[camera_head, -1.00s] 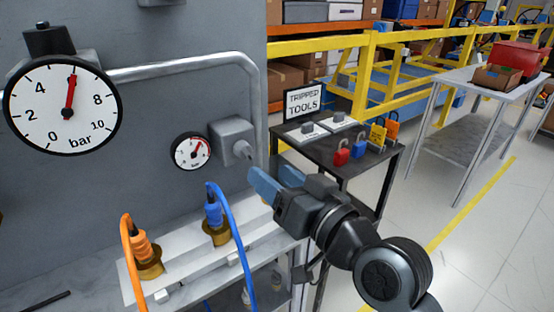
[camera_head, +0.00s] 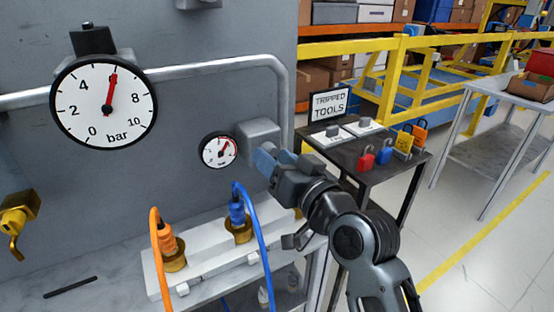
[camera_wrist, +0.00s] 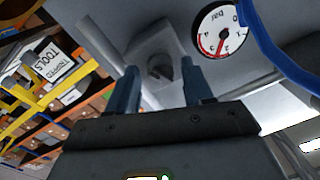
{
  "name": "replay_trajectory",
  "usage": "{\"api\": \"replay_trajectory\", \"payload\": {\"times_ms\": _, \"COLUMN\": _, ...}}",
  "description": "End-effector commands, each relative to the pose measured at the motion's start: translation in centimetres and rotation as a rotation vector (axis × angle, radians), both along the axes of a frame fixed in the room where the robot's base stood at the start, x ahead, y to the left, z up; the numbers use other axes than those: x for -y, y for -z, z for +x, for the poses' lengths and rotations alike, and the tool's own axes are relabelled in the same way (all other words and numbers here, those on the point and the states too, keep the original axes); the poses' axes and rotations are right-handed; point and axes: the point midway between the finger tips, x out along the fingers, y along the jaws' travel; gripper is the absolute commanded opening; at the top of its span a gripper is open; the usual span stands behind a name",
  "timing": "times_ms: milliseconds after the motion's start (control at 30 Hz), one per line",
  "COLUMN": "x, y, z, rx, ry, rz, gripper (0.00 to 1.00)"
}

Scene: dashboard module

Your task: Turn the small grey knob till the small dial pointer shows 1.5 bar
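The small grey knob (camera_wrist: 160,68) sits on a grey box (camera_head: 260,132) on the panel. In the wrist view it shows between the two blue fingers, with gaps on both sides. My gripper (camera_head: 266,160) is open at the box's front and hides the knob in the head view. In the wrist view, my gripper (camera_wrist: 158,72) points straight at the knob. The small dial (camera_head: 220,150) is left of the box. Its red pointer leans to the upper right. In the wrist view the small dial (camera_wrist: 222,32) is upside down, its pointer seemingly between 2 and 3.
A large bar gauge (camera_head: 104,104) hangs at upper left, pointer near 6. Orange (camera_head: 158,245) and blue (camera_head: 258,235) hoses rise from fittings below the small dial. A dark table (camera_head: 370,155) with padlocks stands at right. A pipe (camera_head: 200,67) runs above.

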Motion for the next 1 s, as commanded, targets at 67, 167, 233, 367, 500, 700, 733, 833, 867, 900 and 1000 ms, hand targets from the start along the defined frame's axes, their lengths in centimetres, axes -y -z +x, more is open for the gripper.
{"api": "replay_trajectory", "payload": {"times_ms": 67, "x": 0.02, "y": 0.0, "z": -0.01, "rx": 0.0, "ry": 0.0, "rz": 0.0, "gripper": 0.43}}
{"api": "replay_trajectory", "payload": {"times_ms": 167, "x": 0.02, "y": 0.0, "z": -0.01, "rx": 0.0, "ry": 0.0, "rz": 0.0, "gripper": 0.33}}
{"api": "replay_trajectory", "payload": {"times_ms": 233, "x": 0.02, "y": 0.01, "z": -0.01, "rx": 0.0, "ry": 0.0, "rz": 0.0, "gripper": 0.27}}
{"api": "replay_trajectory", "payload": {"times_ms": 367, "x": 0.03, "y": 0.0, "z": -0.02, "rx": 0.0, "ry": 0.0, "rz": 0.0, "gripper": 0.14}}
{"api": "replay_trajectory", "payload": {"times_ms": 500, "x": 0.03, "y": 0.02, "z": -0.01, "rx": 0.0, "ry": 0.0, "rz": 0.0, "gripper": 0.01}}
{"api": "replay_trajectory", "payload": {"times_ms": 700, "x": 0.03, "y": 0.08, "z": -0.02, "rx": 0.008, "ry": 0.0, "rz": -0.012, "gripper": 0.01}}
{"api": "replay_trajectory", "payload": {"times_ms": 733, "x": 0.03, "y": 0.09, "z": -0.01, "rx": 0.011, "ry": 0.0, "rz": -0.017, "gripper": 0.01}}
{"api": "replay_trajectory", "payload": {"times_ms": 833, "x": 0.03, "y": 0.16, "z": 0.0, "rx": 0.028, "ry": 0.0, "rz": -0.041, "gripper": 0.01}}
{"api": "replay_trajectory", "payload": {"times_ms": 867, "x": 0.06, "y": 0.18, "z": 0.01, "rx": 0.036, "ry": 0.0, "rz": -0.052, "gripper": 0.01}}
{"api": "replay_trajectory", "payload": {"times_ms": 900, "x": 0.09, "y": 0.22, "z": 0.03, "rx": 0.048, "ry": 0.001, "rz": -0.069, "gripper": 0.01}}
{"api": "replay_trajectory", "payload": {"times_ms": 1000, "x": 0.14, "y": 0.3, "z": 0.05, "rx": 0.083, "ry": 0.002, "rz": -0.122, "gripper": 0.01}}
